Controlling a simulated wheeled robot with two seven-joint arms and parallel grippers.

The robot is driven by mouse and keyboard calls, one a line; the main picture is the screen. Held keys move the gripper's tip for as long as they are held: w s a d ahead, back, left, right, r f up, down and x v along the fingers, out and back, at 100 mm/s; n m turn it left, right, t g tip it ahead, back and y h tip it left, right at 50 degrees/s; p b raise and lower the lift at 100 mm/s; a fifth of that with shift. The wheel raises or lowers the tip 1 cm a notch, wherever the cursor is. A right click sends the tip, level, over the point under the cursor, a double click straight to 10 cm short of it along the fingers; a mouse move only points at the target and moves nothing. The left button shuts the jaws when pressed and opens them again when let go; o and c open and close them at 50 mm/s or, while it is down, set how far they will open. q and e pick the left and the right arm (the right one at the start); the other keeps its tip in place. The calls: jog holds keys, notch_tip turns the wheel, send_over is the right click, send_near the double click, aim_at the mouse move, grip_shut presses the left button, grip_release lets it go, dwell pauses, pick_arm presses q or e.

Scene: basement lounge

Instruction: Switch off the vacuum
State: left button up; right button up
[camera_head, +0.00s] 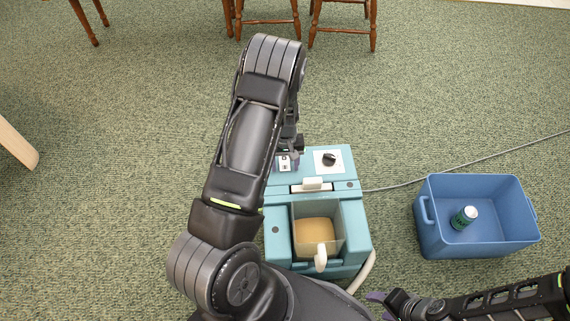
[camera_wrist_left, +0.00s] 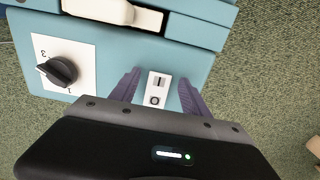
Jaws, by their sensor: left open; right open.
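The vacuum (camera_head: 352,214) is a teal box on the carpet in front of me, with a clear bin of tan contents in its top. Its rocker switch (camera_wrist_left: 156,88), marked I and O on a white plate, shows in the left wrist view and beside my arm in the head view (camera_head: 284,163). My left gripper (camera_wrist_left: 158,92) is open, with its purple fingers on either side of the switch plate. I cannot tell whether they touch the vacuum. My right gripper (camera_head: 382,301) is open at the lower right, apart from the vacuum and partly cut off by the frame.
A black dial (camera_wrist_left: 60,71) on a white plate sits beside the switch. A blue tub (camera_head: 478,247) with a green can (camera_head: 464,217) inside stands at the right. A grey cord (camera_head: 405,184) runs right from the vacuum. Wooden chairs (camera_head: 268,22) stand at the back.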

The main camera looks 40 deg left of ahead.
pick_arm(q)
grip_shut()
dwell(0.5)
jog(key=shift+w+a+f+g+h+b, duration=0.1)
jog(key=shift+w+a+g+h+b, duration=0.15)
jog(key=shift+g+h+b, duration=0.55)
jog(key=shift+b, duration=0.4)
jog(key=shift+r+g, duration=0.3)
